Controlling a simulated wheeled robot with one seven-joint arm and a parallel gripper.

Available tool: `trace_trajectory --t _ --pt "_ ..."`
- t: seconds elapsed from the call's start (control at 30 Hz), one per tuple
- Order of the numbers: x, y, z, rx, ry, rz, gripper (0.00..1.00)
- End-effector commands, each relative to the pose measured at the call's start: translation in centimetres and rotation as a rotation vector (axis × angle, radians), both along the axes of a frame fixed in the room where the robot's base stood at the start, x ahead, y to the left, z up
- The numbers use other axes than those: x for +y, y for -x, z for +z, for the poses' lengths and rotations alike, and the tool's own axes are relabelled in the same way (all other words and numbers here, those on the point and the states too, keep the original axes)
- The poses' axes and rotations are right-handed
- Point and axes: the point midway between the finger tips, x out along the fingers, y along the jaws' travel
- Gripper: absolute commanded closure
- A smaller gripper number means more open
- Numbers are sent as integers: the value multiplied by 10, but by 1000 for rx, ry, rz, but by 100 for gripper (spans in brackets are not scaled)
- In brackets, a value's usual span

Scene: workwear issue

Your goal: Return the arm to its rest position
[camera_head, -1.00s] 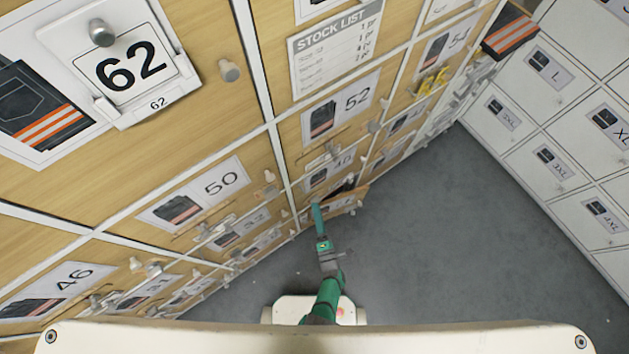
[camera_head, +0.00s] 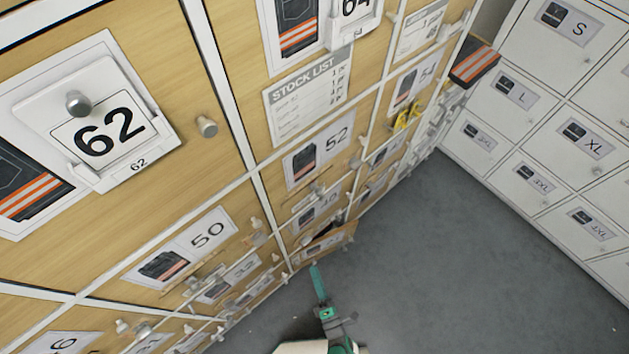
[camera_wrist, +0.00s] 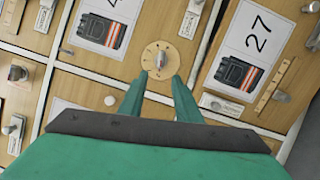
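My arm is green and reaches in from the bottom of the head view. My gripper (camera_head: 316,270) is low in front of the cabinet, just below a small door that stands ajar (camera_head: 328,244). In the wrist view my gripper (camera_wrist: 159,76) has its two green fingers apart with nothing held between them. A round wooden dial with a small knob (camera_wrist: 159,60) shows just beyond the fingertips. I cannot tell whether the fingers touch it.
Wooden cabinet doors with numbered labels and protruding knobs fill the left, such as door 62 (camera_head: 110,135). White lockers (camera_head: 545,130) stand at the right. A dark orange-striped item (camera_head: 473,62) sticks out at the back. Grey floor (camera_head: 440,260) is clear between them.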

Motion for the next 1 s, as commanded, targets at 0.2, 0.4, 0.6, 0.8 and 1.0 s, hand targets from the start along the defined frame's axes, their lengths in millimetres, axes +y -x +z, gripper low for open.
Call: trace_trajectory --t 0.2,0.4,0.6,0.8,1.0 --pt "0 0 0 0 0 0 70" --pt "-9 11 4 31 -35 -15 70" --pt "-27 35 30 108 -175 -63 70" --pt "-34 57 76 175 -381 -121 70" --pt "-30 76 136 234 -631 -174 70"
